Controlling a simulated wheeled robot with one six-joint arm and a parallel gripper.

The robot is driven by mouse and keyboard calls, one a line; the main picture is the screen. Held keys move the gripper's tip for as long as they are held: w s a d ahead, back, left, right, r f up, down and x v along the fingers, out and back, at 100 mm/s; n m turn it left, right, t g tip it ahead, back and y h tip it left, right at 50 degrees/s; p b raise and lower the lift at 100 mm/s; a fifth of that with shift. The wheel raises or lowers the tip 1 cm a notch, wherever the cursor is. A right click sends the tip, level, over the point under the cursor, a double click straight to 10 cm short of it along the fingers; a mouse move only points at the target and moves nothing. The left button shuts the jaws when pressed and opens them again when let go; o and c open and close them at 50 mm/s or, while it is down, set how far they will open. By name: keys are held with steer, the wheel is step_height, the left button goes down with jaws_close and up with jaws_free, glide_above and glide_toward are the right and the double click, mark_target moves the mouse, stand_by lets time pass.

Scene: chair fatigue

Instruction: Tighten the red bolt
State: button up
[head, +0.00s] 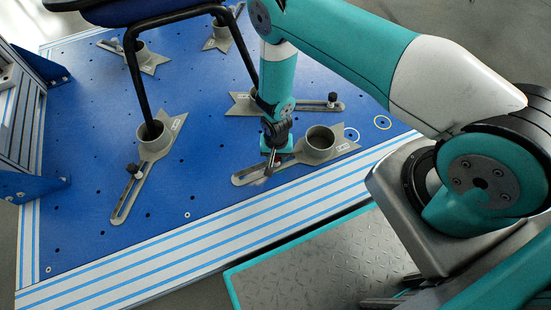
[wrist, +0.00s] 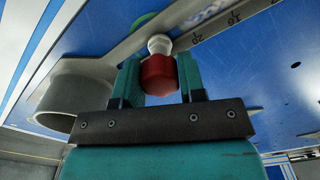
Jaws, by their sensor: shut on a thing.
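The red bolt (wrist: 158,72) shows in the wrist view as a red knob on a pale metal neck, above the slotted arm of a grey clamp. My gripper (wrist: 160,82) has its two teal fingers on either side of the red knob and is shut on it. In the head view my gripper (head: 273,158) points down at the slotted grey clamp (head: 243,178) near the front edge of the blue plate. A bit of red shows there beside the fingers; the rest of the bolt is mostly hidden.
The clamp's round grey cup (head: 319,143) stands just right of my gripper in the head view. Other grey clamps (head: 155,145) are spread over the blue plate (head: 85,215), some holding black chair legs (head: 138,75). A blue bracket (head: 35,185) stands at the left.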

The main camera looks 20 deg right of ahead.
steer(key=o, duration=0.9)
steer(key=n, duration=0.3)
steer(key=shift+n, duration=0.4)
steer(key=shift+n, duration=0.3)
steer(key=n, duration=0.3)
steer(key=shift+n+p, duration=0.3)
